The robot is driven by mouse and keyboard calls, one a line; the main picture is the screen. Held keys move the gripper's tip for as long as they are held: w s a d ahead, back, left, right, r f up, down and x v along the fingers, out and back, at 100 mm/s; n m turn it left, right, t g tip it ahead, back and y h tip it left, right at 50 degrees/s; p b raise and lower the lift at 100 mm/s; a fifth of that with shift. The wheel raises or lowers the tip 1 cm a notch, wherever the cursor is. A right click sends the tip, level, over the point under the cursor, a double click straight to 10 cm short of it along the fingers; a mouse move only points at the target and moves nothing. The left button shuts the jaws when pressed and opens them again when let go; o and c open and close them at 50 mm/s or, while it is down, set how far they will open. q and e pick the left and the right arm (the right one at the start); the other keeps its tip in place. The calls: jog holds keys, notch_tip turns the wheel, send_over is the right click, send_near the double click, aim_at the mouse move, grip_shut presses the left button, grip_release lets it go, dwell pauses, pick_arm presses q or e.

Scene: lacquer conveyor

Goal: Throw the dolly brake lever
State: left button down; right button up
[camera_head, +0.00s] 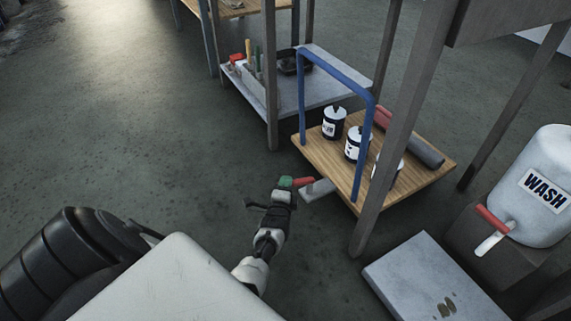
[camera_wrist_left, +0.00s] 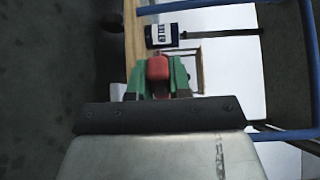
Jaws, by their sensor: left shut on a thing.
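The dolly (camera_head: 330,165) has a wooden deck and a blue tube handle (camera_head: 302,95). Its brake lever has a red grip (camera_head: 304,181) that sticks out at the deck's near left corner, beside a pale grey plate (camera_head: 318,190). My left gripper (camera_head: 286,182), with green fingertips, reaches that corner and is shut on the red grip. In the left wrist view the red grip (camera_wrist_left: 158,68) sits between the green fingers (camera_wrist_left: 157,82); the rest of the lever is hidden there. My right gripper is in neither view.
A white WASH tank (camera_head: 545,180) and a grey slab (camera_head: 430,275) are at right. The floor at left is clear.

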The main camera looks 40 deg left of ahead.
pick_arm(q)
jog(key=shift+s+d+n+g+y, duration=0.15)
jog(key=shift+d+n+g+y, duration=0.25)
jog(key=shift+n+y, duration=0.3)
jog(key=shift+y, duration=0.3)
jog(key=shift+s, duration=0.1)
jog(key=c, duration=1)
grip_release()
jog(key=shift+c, duration=0.2)
